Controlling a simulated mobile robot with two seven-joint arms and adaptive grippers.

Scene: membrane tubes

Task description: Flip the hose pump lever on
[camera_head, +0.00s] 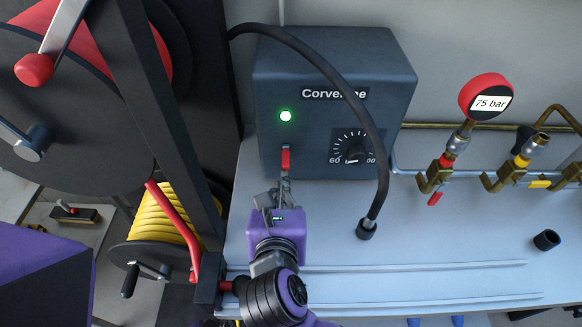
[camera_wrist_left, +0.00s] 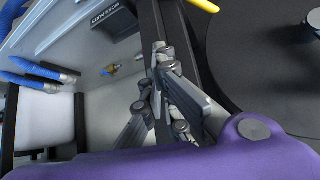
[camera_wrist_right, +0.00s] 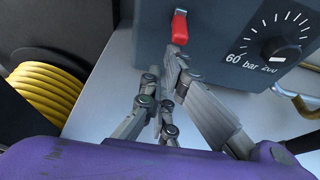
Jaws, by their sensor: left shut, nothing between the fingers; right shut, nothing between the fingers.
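The hose pump is a dark blue-grey box (camera_head: 335,65) with a lit green lamp (camera_head: 286,116) and a pressure dial (camera_head: 352,148).
A black cable (camera_head: 350,95) arcs over the pump's front into a socket (camera_head: 367,230). Brass valves and a red 75 bar gauge (camera_head: 487,98) are at right. Hose reels, a yellow hose (camera_head: 160,215) and a black post (camera_head: 165,130) stand at left. The bench right of my right gripper is mostly clear.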

